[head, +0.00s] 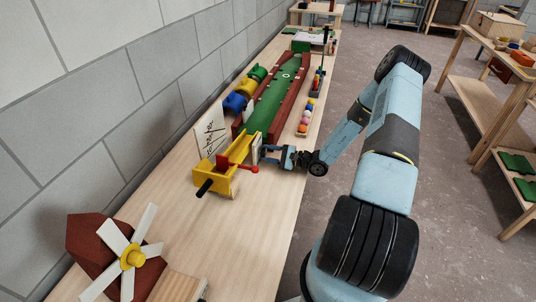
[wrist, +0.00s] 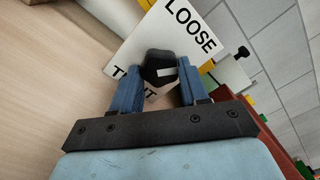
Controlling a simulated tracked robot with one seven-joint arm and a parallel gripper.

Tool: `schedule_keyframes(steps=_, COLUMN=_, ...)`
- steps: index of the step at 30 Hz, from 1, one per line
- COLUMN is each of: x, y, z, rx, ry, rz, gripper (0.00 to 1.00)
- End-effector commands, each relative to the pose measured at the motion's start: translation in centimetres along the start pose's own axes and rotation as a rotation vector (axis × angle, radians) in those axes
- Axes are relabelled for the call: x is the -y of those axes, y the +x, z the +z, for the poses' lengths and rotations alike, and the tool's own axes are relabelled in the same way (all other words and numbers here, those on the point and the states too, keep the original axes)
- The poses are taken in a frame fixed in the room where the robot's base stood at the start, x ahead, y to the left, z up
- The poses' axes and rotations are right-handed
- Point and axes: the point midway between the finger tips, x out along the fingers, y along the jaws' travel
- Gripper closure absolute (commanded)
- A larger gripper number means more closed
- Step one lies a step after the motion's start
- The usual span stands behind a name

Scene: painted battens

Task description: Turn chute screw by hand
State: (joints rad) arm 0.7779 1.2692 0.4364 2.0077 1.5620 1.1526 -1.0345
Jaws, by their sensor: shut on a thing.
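The chute screw shows in the wrist view as a black knob (wrist: 160,62) with a white pointer bar. My gripper (wrist: 158,68) has its two blue fingers on either side of the knob and is shut on it. Behind the knob is a white plate (wrist: 152,36) reading "LOOSE" on its upper right. A second word at its lower edge, starting with T, is partly hidden by the knob and finger. The pointer lies across the knob, aimed at neither word clearly. In the head view, my gripper (head: 268,152) reaches the right side of the yellow chute frame (head: 212,178); the knob is hidden there.
A red-ended lever (head: 253,169) and a black handle (head: 205,188) stick out of the frame. Behind it runs a green lane (head: 270,100) with red rails and a tray of coloured balls (head: 305,118). A windmill (head: 132,257) stands in front. Bare bench (head: 245,240) lies between.

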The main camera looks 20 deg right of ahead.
Motion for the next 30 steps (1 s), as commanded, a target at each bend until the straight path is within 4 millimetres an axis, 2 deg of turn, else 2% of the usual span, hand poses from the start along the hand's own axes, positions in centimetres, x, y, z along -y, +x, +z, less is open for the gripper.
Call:
schedule_keyframes(steps=1, x=-0.02, y=0.0, z=0.0, rx=0.0, ry=0.0, rz=0.0, gripper=0.66)
schedule_keyframes(steps=7, x=-0.03, y=0.0, z=0.01, rx=0.0, ry=0.0, rz=0.0, gripper=0.85)
schedule_keyframes(steps=8, x=-0.34, y=0.66, z=0.41, rx=0.002, ry=0.003, rz=0.001, gripper=0.86)
schedule_keyframes(steps=20, x=-0.13, y=0.2, z=0.14, rx=0.004, ry=0.088, rz=0.003, gripper=0.86)
schedule_keyframes(steps=30, x=-0.1, y=0.08, z=0.08, rx=0.002, ry=0.365, rz=0.002, gripper=0.86)
